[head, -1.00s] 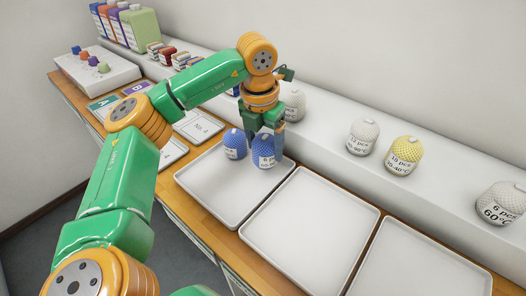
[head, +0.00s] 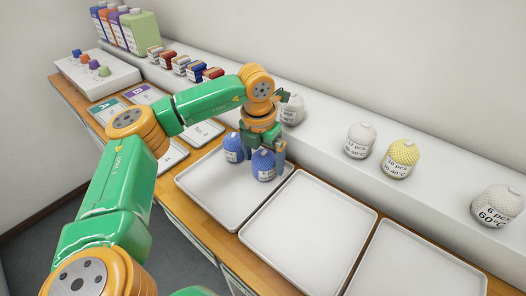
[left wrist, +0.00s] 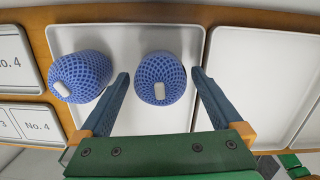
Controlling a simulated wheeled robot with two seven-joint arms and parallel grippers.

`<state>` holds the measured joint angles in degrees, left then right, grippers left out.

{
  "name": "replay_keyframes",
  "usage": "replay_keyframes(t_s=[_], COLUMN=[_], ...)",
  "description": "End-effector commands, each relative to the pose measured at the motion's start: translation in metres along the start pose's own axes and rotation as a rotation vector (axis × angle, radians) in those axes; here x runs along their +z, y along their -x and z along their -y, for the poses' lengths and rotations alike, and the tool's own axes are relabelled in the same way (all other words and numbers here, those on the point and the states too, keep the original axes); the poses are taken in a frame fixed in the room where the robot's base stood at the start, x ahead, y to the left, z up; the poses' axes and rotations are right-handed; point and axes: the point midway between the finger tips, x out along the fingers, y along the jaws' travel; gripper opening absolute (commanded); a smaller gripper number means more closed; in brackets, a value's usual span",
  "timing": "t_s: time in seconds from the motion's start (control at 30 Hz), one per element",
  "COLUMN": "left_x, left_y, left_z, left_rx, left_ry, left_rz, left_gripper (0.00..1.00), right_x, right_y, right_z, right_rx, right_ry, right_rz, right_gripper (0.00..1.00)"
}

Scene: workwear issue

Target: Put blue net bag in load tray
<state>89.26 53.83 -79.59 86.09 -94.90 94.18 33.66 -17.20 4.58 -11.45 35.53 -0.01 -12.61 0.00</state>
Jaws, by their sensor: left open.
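Two blue net bags are in the left-hand white load tray (head: 212,187). One blue net bag (head: 233,147) stands toward the tray's back left and shows in the left wrist view (left wrist: 80,76). The other blue net bag (head: 263,166) stands to its right, near the tray's back right corner. My left gripper (head: 264,146) is just above and around this second bag. In the left wrist view this bag (left wrist: 160,78) is between the spread fingers (left wrist: 158,82), with a gap on each side. My right gripper is not in view.
Two empty white trays (head: 308,222) (head: 414,262) lie to the right. Behind, on the ledge, stand white net bags (head: 360,140) (head: 498,206) and a yellow net bag (head: 401,158). Another white bag (head: 292,108) stands close behind my left gripper. Numbered cards lie left of the tray.

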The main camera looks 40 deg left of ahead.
Motion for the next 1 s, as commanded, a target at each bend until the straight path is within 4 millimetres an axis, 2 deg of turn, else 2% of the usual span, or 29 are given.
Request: replay_keyframes(t_s=[0.07, 0.3, 0.43, 0.57, 1.0], left_x=[0.001, 0.001, 0.001, 0.001, 0.000], left_y=[0.014, 0.084, 0.110, 0.120, 0.119], left_z=[0.001, 0.001, 0.000, 0.000, 0.000], left_rx=[-0.002, -0.002, -0.002, -0.001, -0.001], left_ry=[0.000, 0.001, 0.000, -0.001, 0.000], left_rz=[0.005, 0.008, 0.005, 0.003, 0.002], left_gripper=[1.00, 1.00, 1.00, 1.00, 1.00], right_x=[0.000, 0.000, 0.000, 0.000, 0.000], right_y=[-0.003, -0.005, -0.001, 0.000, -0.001], right_z=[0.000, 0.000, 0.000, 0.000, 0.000], right_rx=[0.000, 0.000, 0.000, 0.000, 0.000], right_ry=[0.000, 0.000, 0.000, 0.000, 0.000], right_rz=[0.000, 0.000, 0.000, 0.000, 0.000], right_gripper=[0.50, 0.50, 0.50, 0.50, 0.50])
